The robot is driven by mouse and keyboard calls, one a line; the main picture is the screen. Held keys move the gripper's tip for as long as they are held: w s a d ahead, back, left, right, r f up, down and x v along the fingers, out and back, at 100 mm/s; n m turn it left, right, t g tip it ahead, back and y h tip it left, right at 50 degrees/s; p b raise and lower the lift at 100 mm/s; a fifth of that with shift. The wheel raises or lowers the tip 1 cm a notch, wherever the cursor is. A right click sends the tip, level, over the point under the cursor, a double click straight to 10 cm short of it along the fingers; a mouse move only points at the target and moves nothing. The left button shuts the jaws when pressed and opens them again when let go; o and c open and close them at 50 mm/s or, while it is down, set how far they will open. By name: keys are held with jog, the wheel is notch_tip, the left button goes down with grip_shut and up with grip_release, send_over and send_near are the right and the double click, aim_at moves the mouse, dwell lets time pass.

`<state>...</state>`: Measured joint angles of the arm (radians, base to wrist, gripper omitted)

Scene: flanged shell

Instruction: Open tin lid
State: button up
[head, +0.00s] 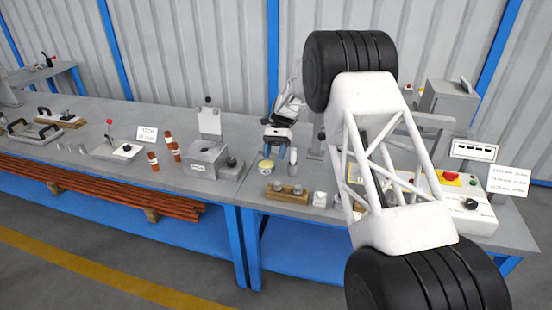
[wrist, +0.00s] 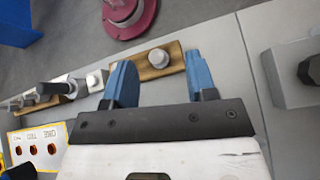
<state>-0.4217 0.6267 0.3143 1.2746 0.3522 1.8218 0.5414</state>
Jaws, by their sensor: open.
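A grey metal box (head: 205,158) with a small label on its front stands on the bench, left of my gripper. A grey plate (head: 209,122) with a black knob on top stands upright at its back; I cannot tell whether this is its raised lid. A small round yellowish tin-like piece (head: 266,166) sits under my left finger in the head view; whether they touch is unclear. My gripper (head: 281,158) is low over the bench, blue fingers apart. It also shows in the wrist view (wrist: 160,72), with nothing held between the fingers.
A wooden block with metal knobs (head: 288,191) lies at the bench's front edge, also in the wrist view (wrist: 139,67). A control panel (head: 470,205) is at right. Orange cylinders (head: 153,161) stand farther left.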

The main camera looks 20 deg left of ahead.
jog(key=shift+s+d+r, duration=0.1)
jog(key=shift+s+d, duration=0.3)
jog(key=shift+s, duration=0.3)
jog(key=shift+s+d, duration=0.35)
jog(key=shift+s, duration=0.35)
jog(key=shift+c, duration=0.5)
jog(key=c, duration=0.5)
jog(key=shift+a+m+t, duration=0.1)
jog(key=shift+m+t, duration=0.4)
jog(key=shift+m, duration=0.1)
grip_shut()
jog(key=w+a+r+m+t, duration=0.4)
jog(key=a+r+m+t, duration=0.2)
jog(key=m+t, duration=0.7)
jog(key=shift+r+t, duration=0.3)
jog(key=shift+t, duration=0.5)
